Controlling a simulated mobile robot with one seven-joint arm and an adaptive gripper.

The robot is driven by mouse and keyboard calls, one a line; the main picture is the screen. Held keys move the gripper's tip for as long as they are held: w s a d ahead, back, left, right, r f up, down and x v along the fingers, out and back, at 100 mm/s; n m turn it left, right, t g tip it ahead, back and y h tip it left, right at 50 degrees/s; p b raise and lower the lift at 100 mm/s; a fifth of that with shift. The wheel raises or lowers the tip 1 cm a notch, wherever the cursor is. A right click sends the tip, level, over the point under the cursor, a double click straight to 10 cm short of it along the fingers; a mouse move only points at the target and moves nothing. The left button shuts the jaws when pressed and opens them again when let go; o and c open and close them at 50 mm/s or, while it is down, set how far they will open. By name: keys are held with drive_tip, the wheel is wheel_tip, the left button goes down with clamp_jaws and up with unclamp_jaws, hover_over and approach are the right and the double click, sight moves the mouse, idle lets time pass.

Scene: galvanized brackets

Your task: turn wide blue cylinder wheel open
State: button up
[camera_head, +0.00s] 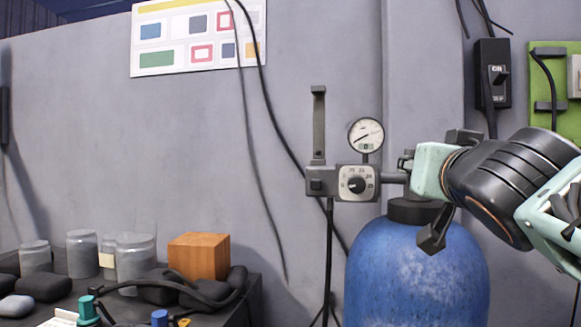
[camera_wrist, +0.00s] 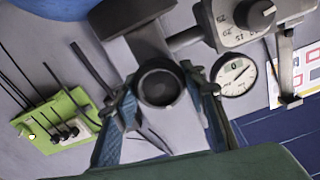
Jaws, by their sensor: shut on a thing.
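The wide blue cylinder (camera_head: 415,275) stands upright at the lower right of the head view, with a dark collar on top. A strip of its blue body shows at the top left of the wrist view (camera_wrist: 52,14). The wheel (camera_wrist: 158,88) is a dark round knob in the middle of the wrist view. My gripper (camera_wrist: 160,86) has one blue finger on each side of it and is shut on it. In the head view my gripper (camera_head: 415,170) is just above the cylinder's collar, and it hides most of the wheel. How far the wheel is turned cannot be told.
A regulator box (camera_head: 355,184) with a dial and a gauge (camera_head: 366,135) sits left of my gripper. A wall switch (camera_head: 493,75) and a green panel (camera_head: 545,85) are at the right. Jars and an orange block (camera_head: 199,256) stand at the lower left.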

drive_tip(key=shift+c, duration=0.5)
drive_tip(key=shift+f+n, duration=0.1)
drive_tip(key=shift+n, duration=0.3)
drive_tip(key=shift+n+b, duration=0.3)
drive_tip(key=shift+b, duration=0.15)
drive_tip(key=n+b, duration=0.1)
drive_tip(key=n, duration=0.3)
drive_tip(key=shift+b, duration=0.4)
drive_tip(key=n+b, duration=0.1)
drive_tip(key=n, duration=0.5)
drive_tip(key=shift+n, duration=0.3)
drive_tip(key=n, duration=0.6)
drive_tip(key=n+p, duration=0.1)
drive_tip(key=n, duration=0.4)
drive_tip(key=shift+n, duration=0.4)
drive_tip(key=o, duration=1.2)
